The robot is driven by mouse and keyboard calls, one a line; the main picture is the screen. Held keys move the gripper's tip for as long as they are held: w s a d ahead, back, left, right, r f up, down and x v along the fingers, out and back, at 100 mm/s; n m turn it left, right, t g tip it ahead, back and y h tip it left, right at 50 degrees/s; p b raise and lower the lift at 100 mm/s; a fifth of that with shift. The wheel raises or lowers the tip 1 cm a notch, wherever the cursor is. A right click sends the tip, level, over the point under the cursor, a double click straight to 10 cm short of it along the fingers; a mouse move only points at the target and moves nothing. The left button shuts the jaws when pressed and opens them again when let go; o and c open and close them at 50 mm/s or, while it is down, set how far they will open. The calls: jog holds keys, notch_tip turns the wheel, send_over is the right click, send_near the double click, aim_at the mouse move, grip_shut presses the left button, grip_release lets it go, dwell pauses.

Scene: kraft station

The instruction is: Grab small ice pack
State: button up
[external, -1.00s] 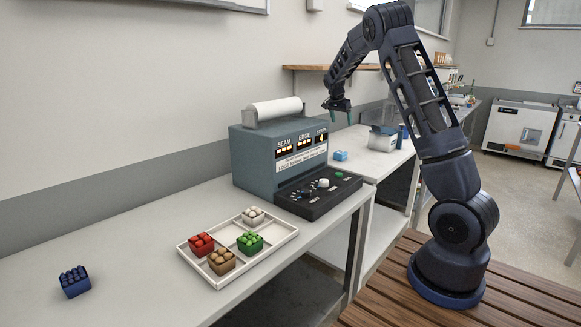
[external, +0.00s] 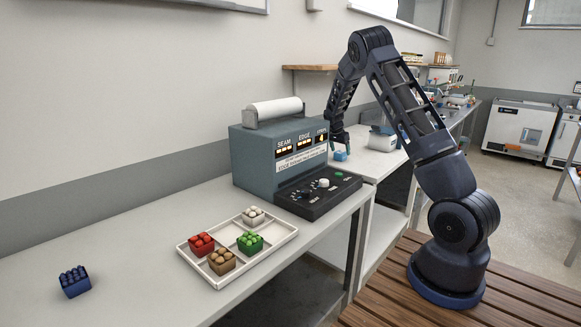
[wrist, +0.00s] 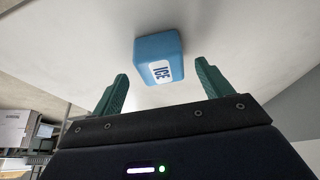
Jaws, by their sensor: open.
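The small ice pack (wrist: 157,49) is a light blue block with a white label reading "ICE". In the wrist view it lies on a white surface just beyond and between my two fingertips, apart from both. In the external view the ice pack (external: 341,156) sits on the white counter behind the grey-blue machine. My gripper (wrist: 160,80) has green fingers spread wide with nothing between them. In the external view my gripper (external: 338,146) is low over the counter at the ice pack; its fingertips are hard to make out there.
A grey-blue machine (external: 262,160) with a control panel stands close by, left of my gripper. A pale box-like device (external: 382,141) stands to the right of the ice pack.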

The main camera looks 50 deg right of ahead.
aim_at(341, 152)
jog(key=shift+x, duration=1.55)
jog(key=shift+w, duration=0.1)
jog(key=c, duration=1.1)
jog(key=shift+r, duration=0.15)
